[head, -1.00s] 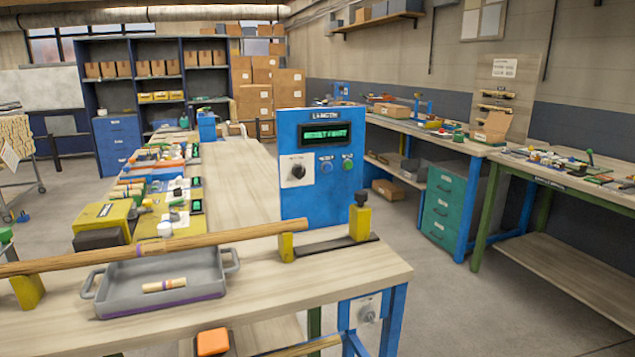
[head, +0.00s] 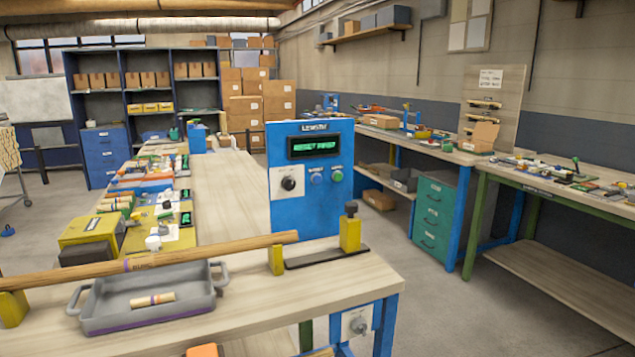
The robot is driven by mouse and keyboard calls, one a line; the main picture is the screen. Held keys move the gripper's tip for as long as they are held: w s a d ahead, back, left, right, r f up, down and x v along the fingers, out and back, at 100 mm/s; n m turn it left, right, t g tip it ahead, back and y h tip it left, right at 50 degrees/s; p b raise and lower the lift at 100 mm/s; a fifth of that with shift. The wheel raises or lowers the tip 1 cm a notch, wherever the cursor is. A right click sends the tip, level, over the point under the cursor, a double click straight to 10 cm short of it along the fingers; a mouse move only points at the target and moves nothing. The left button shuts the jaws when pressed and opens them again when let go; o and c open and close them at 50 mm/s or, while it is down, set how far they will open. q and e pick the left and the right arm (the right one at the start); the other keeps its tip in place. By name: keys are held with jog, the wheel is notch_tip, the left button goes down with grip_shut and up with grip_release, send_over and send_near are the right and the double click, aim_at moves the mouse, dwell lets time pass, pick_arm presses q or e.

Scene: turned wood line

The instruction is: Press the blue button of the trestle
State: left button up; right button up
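In the head view a blue upright panel (head: 285,215) labelled like "LENGTH" stands at the back of the near table. It has a dark display (head: 317,147) with green text, a black knob (head: 289,183) on a white plate, a blue button (head: 316,178) and a green button (head: 337,175). In front of it a long wooden rod (head: 170,259) rests on yellow supports (head: 276,260). A yellow stop (head: 350,234) with a black knob stands on a dark rail.
A grey tray (head: 120,322) with a short turned wood piece (head: 152,300) sits on the near table (head: 300,295). A long bench with tools runs back at left. A green drawer cabinet (head: 434,218) stands right, with floor free between the benches.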

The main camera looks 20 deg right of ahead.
grip_shut()
dwell(1.1)
